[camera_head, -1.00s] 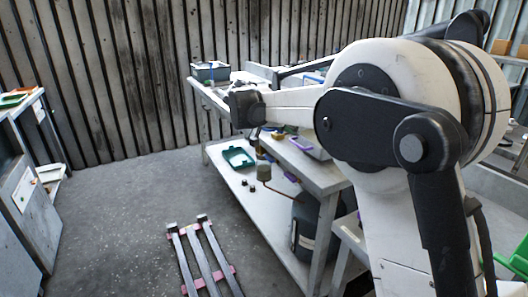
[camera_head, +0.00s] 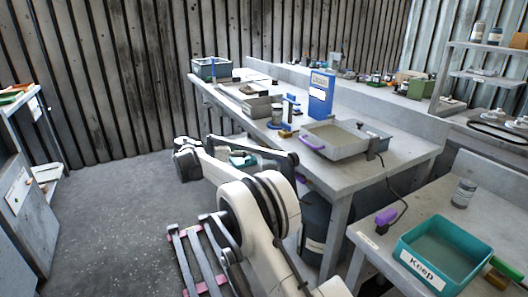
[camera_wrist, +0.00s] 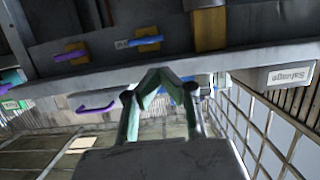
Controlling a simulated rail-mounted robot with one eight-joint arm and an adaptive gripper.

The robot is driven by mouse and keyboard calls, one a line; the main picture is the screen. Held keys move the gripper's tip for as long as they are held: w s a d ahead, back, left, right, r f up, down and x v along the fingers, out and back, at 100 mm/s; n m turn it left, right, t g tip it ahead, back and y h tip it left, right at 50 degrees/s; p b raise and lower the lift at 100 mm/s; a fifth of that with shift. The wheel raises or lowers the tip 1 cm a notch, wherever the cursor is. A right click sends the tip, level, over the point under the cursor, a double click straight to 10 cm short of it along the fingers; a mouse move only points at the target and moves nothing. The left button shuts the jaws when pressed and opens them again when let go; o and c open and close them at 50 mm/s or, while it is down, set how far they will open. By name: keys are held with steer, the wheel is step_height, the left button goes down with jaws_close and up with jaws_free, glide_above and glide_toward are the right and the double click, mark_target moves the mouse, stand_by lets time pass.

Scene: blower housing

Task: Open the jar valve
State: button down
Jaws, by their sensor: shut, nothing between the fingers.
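My gripper (camera_wrist: 160,74) shows in the wrist view, its two greenish fingers closed together at the tips with nothing between them. I cannot make it out in the head view. I cannot tell which handle is the jar valve.
The long workbench (camera_head: 395,162) carries a grey basin (camera_head: 348,142) with a purple handle and a blue box (camera_head: 320,95). A teal "Keep" bin (camera_head: 440,262) and another jar (camera_head: 463,193) stand at right. Floor (camera_head: 105,210) is clear at left.

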mark_target(276, 157)
steer(key=b+x, duration=0.2)
steer(key=x, duration=0.8)
steer(key=shift+d+r, duration=0.1)
stand_by(0.3)
steer(key=shift+n, duration=0.3)
